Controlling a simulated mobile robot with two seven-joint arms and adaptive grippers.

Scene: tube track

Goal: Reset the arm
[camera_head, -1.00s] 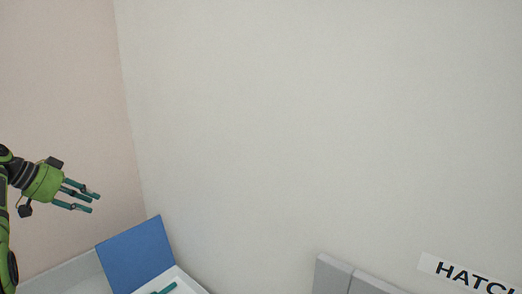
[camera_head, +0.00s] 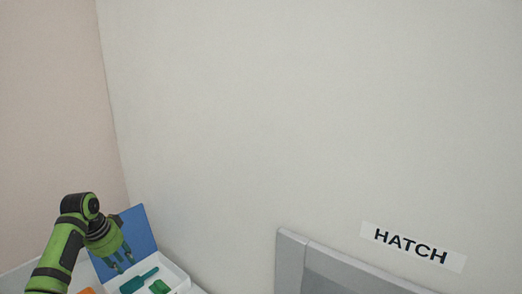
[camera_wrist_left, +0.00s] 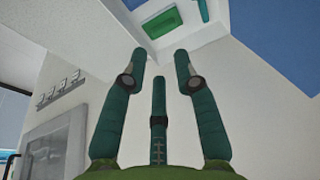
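My left arm, green and black, comes in at the lower left of the head view and bends over at its elbow. My left gripper (camera_head: 124,264) points down in front of a blue panel (camera_head: 137,226), over a white tray. In the left wrist view its dark green fingers (camera_wrist_left: 161,62) stand apart with nothing between them. A white tray with a green piece (camera_wrist_left: 162,19) shows past the fingertips. My right gripper is not in view.
The white tray (camera_head: 181,279) holds a teal tool (camera_head: 138,280) and a green piece (camera_head: 159,287). A grey hatch frame (camera_head: 291,262) stands lower right, beside a HATCH sign (camera_head: 412,246) on the bare wall. An orange thing (camera_head: 87,291) shows at the bottom edge.

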